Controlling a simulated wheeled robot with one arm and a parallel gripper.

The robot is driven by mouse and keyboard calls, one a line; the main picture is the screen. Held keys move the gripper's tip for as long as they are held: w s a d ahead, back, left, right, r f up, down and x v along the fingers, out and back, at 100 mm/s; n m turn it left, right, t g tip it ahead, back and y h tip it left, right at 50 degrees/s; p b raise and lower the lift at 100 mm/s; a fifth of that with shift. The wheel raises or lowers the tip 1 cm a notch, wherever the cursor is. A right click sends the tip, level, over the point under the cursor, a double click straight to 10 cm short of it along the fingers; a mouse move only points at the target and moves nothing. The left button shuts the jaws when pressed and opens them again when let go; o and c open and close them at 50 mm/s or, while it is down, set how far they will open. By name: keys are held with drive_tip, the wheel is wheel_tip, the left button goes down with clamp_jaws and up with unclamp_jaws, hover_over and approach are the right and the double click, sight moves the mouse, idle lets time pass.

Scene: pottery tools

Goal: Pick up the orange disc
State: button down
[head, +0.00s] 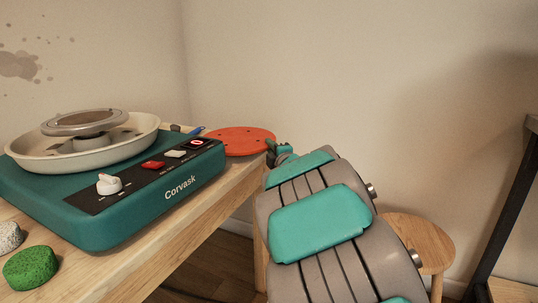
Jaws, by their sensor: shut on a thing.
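The orange disc (238,140) is a flat round plate with small dark holes, at the far right end of the wooden table, behind the pottery wheel. My gripper (273,150) is at the disc's right edge, shut on it. My own arm hides most of the gripper, so the fingers show only in part. The disc looks about level; I cannot tell whether it is resting on the table or lifted.
A teal pottery wheel (120,205) with a cream basin stands on the wooden table (178,240). A green sponge (31,267) and a speckled one (9,237) lie at the front left. A round wooden stool (425,240) stands right of my arm. Walls close off the back.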

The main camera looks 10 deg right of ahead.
wheel_tip(320, 180, up, 15)
drive_tip(key=p, duration=0.2)
drive_tip(key=shift+p, duration=0.3)
drive_tip(key=shift+d, duration=0.1)
